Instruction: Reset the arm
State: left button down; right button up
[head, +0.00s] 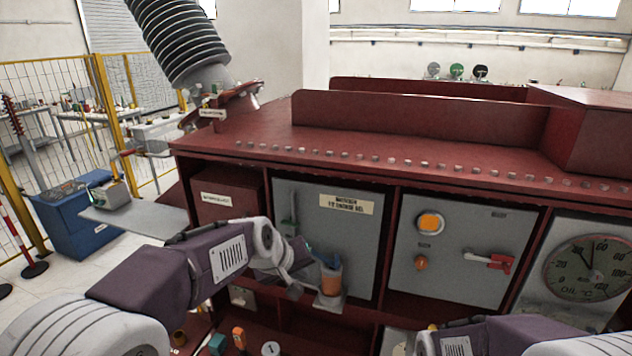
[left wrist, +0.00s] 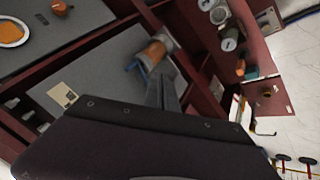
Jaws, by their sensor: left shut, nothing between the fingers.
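My left arm comes in from the left in the head view, in front of the red transformer cabinet (head: 225,148). Its gripper (head: 300,283) is in front of the lower part of the grey panel with a yellowish label (head: 347,204). In the left wrist view the gripper (left wrist: 168,92) has its fingers together, with nothing between them. An orange cylinder (head: 331,281) with blue parts is just right of the gripper; it also shows in the left wrist view (left wrist: 155,51). I cannot tell whether they touch. Part of my right arm shows at the lower right; its gripper is out of view.
Right of the left gripper is a grey panel with an orange button (head: 430,224) and a red-handled switch (head: 489,260), then an oil gauge (head: 590,268). Small coloured items, including an orange one (head: 239,338), lie below. A grey shelf (head: 139,221) juts out left.

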pick_arm(q)
jog(key=s+a+f+g+y+b, duration=0.1)
jog(key=s+a+f+b, duration=0.2)
jog(key=f, duration=0.4)
jog(key=s+a+f+g+y+b, duration=0.1)
jog(key=s+a+f+b, duration=0.1)
jog(key=s+a+f, duration=0.35)
jog(key=s+a+f+m+g+b, duration=0.1)
jog(key=s+a+f, duration=0.2)
jog(key=s+f, duration=0.3)
jog(key=s+a+f+m+g+y+b, duration=0.1)
jog(key=s+a+f+m+g, duration=0.1)
jog(key=s+f, duration=0.5)
jog(key=shift+s+a+f, duration=0.25)
jog(key=shift+a+f, duration=0.3)
jog(key=shift+f, duration=0.1)
pick_arm(e)
notch_tip(320, 180, down, 10)
jog(key=shift+s+r, duration=0.15)
pick_arm(q)
jog(key=shift+w, duration=0.1)
pick_arm(e)
jog(key=shift+a, duration=0.1)
